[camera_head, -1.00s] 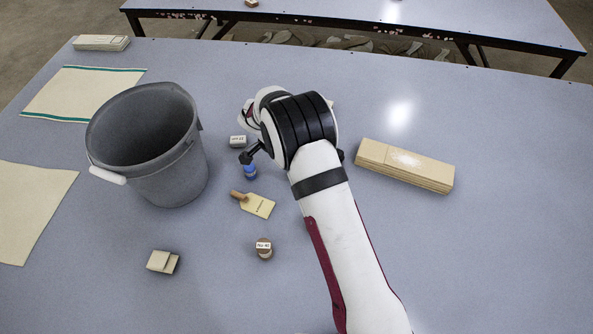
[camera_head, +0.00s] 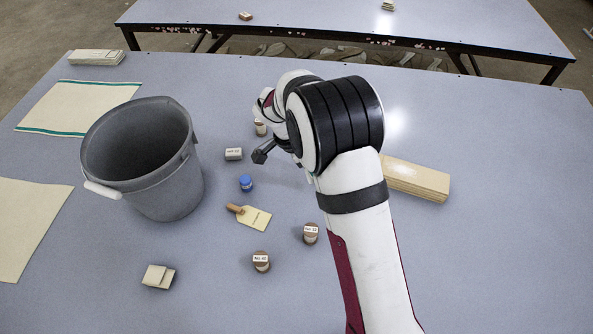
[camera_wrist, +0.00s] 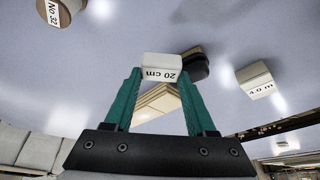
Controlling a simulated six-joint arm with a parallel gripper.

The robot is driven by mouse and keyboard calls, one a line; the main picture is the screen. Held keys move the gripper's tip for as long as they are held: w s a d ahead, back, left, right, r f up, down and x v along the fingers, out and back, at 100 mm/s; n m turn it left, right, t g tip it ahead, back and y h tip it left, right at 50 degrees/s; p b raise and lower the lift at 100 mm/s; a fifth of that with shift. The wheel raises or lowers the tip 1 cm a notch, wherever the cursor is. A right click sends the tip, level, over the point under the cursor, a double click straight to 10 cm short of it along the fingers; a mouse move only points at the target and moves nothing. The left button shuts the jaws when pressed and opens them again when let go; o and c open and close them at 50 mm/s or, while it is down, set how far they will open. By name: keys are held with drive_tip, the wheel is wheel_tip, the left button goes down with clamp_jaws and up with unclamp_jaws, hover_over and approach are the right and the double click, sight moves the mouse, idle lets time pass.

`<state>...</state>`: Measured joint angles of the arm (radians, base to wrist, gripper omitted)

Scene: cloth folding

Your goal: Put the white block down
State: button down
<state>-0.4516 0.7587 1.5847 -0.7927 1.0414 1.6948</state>
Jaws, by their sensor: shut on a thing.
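The white block (camera_wrist: 161,67), marked "20 cm", sits between the fingertips of my gripper (camera_wrist: 161,78) in the wrist view. The green fingers are shut on its two sides. The label reads upside down there. In the head view the block and the fingertips are hidden behind my arm. Whether the block touches the table cannot be told. Another white block (camera_wrist: 257,82), marked "4.0 m", stands apart to the right in the wrist view.
A grey bucket (camera_head: 150,190) stands at the left, near two cloths (camera_head: 75,106). Stacked boards (camera_head: 415,178) lie at the right. The right front is clear.

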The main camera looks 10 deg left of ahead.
drive_tip(key=s+d+r+n+t+y, duration=0.1)
drive_tip(key=s+d+r+n, duration=0.25)
drive_tip(key=r, duration=0.35)
drive_tip(key=s+d+r+n+t+y, duration=0.1)
drive_tip(key=s+d+r+n+y, duration=0.15)
drive_tip(key=d+r+n, duration=0.35)
drive_tip(key=s+d+r+n+t+y, duration=0.1)
drive_tip(key=s+d+r+n, duration=0.2)
drive_tip(key=r, duration=0.5)
drive_tip(key=n+y, duration=0.2)
drive_tip(key=n, duration=0.4)
hover_over(291, 180)
drive_tip(key=s+d, duration=0.1)
drive_tip(key=s, duration=0.1)
drive_tip(key=shift+m+g+h, duration=0.25)
drive_tip(key=shift+g, duration=0.05)
wheel_tip(291, 180, down, 24)
drive_tip(key=shift+w+r, duration=0.15)
drive_tip(key=shift+r, duration=0.1)
drive_tip(key=shift+w+a+f, duration=0.1)
drive_tip(key=shift+a+f, duration=0.05)
drive_tip(key=shift+f, duration=0.95)
drive_tip(key=shift+a+f, duration=0.1)
drive_tip(key=shift+f, duration=0.95)
drive_tip(key=shift+f, duration=0.1)
drive_tip(key=shift+c, duration=1.1)
unclamp_jaws()
